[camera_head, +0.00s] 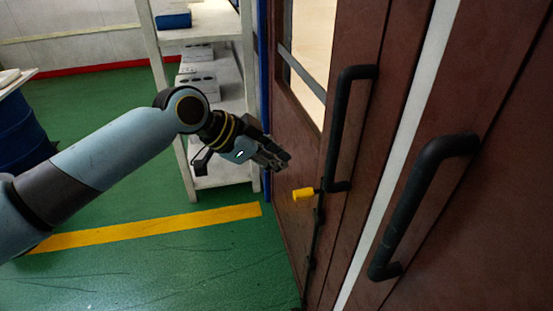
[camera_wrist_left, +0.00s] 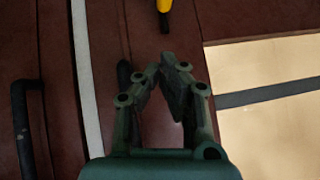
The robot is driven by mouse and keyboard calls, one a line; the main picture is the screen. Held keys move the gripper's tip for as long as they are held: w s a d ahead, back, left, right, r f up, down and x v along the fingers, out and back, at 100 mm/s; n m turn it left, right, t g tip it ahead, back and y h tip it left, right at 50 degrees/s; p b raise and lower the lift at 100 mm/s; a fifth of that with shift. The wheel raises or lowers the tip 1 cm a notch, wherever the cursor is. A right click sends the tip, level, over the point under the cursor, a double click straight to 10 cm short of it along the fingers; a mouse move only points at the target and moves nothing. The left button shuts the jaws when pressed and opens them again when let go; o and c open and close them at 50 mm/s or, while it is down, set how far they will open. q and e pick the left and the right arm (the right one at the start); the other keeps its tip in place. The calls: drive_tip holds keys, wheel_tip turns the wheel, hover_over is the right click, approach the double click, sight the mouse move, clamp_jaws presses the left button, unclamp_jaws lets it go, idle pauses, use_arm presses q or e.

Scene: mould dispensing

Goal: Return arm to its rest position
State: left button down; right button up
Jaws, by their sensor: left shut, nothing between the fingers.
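My left arm reaches in from the left in the head view. Its gripper (camera_head: 281,157) is shut and empty, in front of the brown door (camera_head: 303,228). It sits a little above and left of the yellow knob (camera_head: 303,194) and is apart from it. In the left wrist view the gripper (camera_wrist_left: 165,62) has its fingertips together, with the yellow knob (camera_wrist_left: 164,5) beyond them at the top edge. My right gripper is in neither view.
Black handles (camera_head: 345,125) and (camera_head: 425,200) stick out from the door leaves. A white shelf (camera_head: 200,100) with grey boxes stands behind the arm. A blue drum (camera_head: 22,130) is at the left. Green floor with a yellow stripe (camera_head: 150,229) lies open below.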

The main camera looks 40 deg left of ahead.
use_arm(q)
drive_tip(key=shift+f, duration=0.1)
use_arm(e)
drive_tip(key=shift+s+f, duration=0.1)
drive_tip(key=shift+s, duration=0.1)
use_arm(q)
drive_tip(key=s+a+f+n+g+y+b, duration=0.1)
drive_tip(key=s+f+n+b, duration=0.15)
drive_tip(key=s+f, duration=0.65)
drive_tip(key=s+a+f+n+g+y+b, duration=0.1)
drive_tip(key=s+f+g+b, duration=0.15)
drive_tip(key=f, duration=1.15)
drive_tip(key=s+a+f+n+g+y+b, duration=0.1)
drive_tip(key=s+f+n+b, duration=0.3)
drive_tip(key=f, duration=0.8)
drive_tip(key=s+f+g, duration=0.1)
drive_tip(key=s+f, duration=0.4)
drive_tip(key=s, duration=0.4)
drive_tip(key=s+f+n+y+b, duration=0.1)
drive_tip(key=s+f, duration=0.5)
drive_tip(key=s, duration=0.4)
drive_tip(key=s+f+g+y, duration=0.1)
drive_tip(key=s+f, duration=0.5)
drive_tip(key=s, duration=0.3)
drive_tip(key=shift+s+d+g, duration=0.25)
drive_tip(key=shift+g, duration=0.1)
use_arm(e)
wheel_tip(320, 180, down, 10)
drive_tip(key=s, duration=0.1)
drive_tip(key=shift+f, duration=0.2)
